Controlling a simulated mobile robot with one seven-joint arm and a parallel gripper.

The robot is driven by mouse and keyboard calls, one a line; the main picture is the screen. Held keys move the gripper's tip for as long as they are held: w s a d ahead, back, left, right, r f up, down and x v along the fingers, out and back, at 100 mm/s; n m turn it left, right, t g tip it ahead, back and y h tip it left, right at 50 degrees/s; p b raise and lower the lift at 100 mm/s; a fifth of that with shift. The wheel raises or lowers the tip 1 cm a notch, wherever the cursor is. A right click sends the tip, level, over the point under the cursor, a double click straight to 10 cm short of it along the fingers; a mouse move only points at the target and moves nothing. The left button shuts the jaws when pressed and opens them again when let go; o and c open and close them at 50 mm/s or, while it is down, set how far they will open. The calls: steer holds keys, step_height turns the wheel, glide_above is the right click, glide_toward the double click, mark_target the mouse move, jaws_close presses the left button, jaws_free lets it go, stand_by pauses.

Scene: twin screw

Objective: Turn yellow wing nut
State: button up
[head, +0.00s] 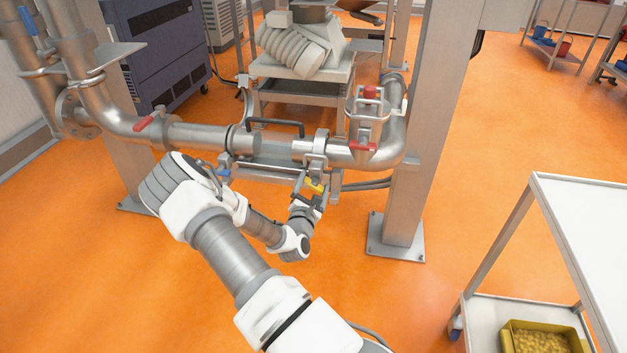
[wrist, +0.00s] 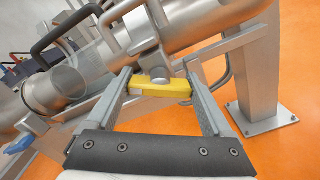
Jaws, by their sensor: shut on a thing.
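The yellow wing nut (head: 314,186) sits under the right end of the horizontal steel pipe, below a clamp. In the wrist view the yellow wing nut (wrist: 168,89) is a bar lying crosswise, with a round metal bolt end (wrist: 160,75) just above it. My gripper (head: 311,190) reaches it from below and in front. In the wrist view my gripper (wrist: 158,88) has one grey finger at each end of the yellow bar, shut on it. A blue wing nut (head: 223,174) is on the left clamp; it also shows in the wrist view (wrist: 18,144).
Steel pipes with red-handled valves (head: 363,146) run above my gripper. A black handle (head: 275,122) spans the middle pipe section. A steel post (head: 408,190) stands at the right. A white cart (head: 590,220) is at the far right. Orange floor below is open.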

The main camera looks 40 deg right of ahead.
steer(key=n+p, duration=0.3)
steer(key=shift+r+p, duration=0.15)
steer(key=shift+p, duration=0.15)
steer(key=shift+n+p, duration=1.2)
steer(key=shift+n, duration=0.4)
steer(key=shift+f, duration=0.25)
steer(key=o, duration=1.1)
steer(key=shift+o, duration=0.2)
steer(key=shift+s+a, duration=0.1)
steer(key=p+v, duration=0.3)
steer(key=v, duration=1.4)
steer(key=shift+s+r, duration=0.1)
steer(key=shift+r, duration=0.05)
